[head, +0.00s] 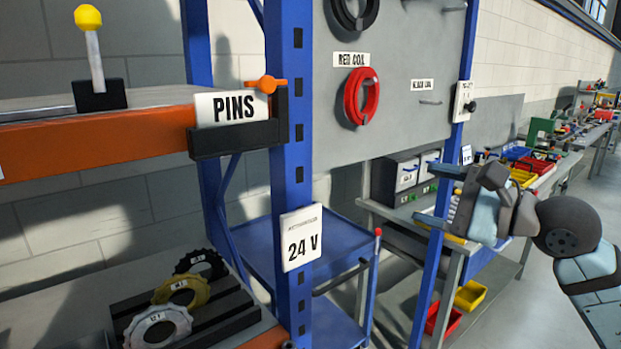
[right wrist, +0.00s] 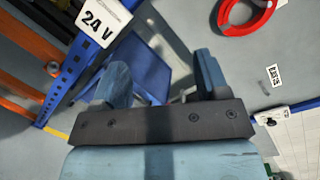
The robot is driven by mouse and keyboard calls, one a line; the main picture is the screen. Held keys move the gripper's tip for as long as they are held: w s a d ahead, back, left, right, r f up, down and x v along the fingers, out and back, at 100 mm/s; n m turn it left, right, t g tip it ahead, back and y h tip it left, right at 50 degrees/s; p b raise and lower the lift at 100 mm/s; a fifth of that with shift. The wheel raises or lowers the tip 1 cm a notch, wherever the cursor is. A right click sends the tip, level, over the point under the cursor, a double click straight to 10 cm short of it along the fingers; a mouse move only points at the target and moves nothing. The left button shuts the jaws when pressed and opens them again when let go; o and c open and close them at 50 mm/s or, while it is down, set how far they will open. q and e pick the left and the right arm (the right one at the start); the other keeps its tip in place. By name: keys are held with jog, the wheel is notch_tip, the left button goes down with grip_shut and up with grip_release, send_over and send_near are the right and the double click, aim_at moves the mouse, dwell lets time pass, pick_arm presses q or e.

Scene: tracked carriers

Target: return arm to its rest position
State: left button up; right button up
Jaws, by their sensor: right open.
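My right gripper (head: 440,197) is at the right of the head view, at the end of my bent grey-blue arm, in front of the workbench. In the right wrist view its two blue fingers (right wrist: 163,80) stand wide apart with nothing between them. The gripper is open and empty. It appears clear of the rack and the board, though the exact gap cannot be told. My left gripper is not in view.
A blue rack post (head: 292,150) bears a 24 V sign (head: 301,237). A PINS label (head: 232,107) is on the orange shelf. A red coil (head: 361,96) hangs on the grey board. A blue cart (head: 340,240) stands behind the post. Open floor lies at right.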

jog(key=s+d+f+n+t+h+p, duration=0.1)
jog(key=s+f+n+h+p, duration=0.25)
jog(key=f+n, duration=0.6)
jog(key=s+d+f+n+t+h+p, duration=0.1)
jog(key=s+f+n+t+h+p, duration=0.15)
jog(key=s+f+n, duration=0.7)
jog(key=d+f+n+t+h+p, duration=0.1)
jog(key=f+n+h+p, duration=0.4)
jog(key=f, duration=1)
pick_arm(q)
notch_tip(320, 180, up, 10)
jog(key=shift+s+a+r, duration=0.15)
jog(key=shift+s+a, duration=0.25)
pick_arm(e)
jog(key=s+a+f+m+g+y, duration=0.1)
jog(key=s+f+m+g, duration=0.4)
jog(key=s+f, duration=0.5)
jog(key=shift+s+a+m, duration=0.25)
jog(key=shift+s+m, duration=0.3)
jog(key=shift+m, duration=0.05)
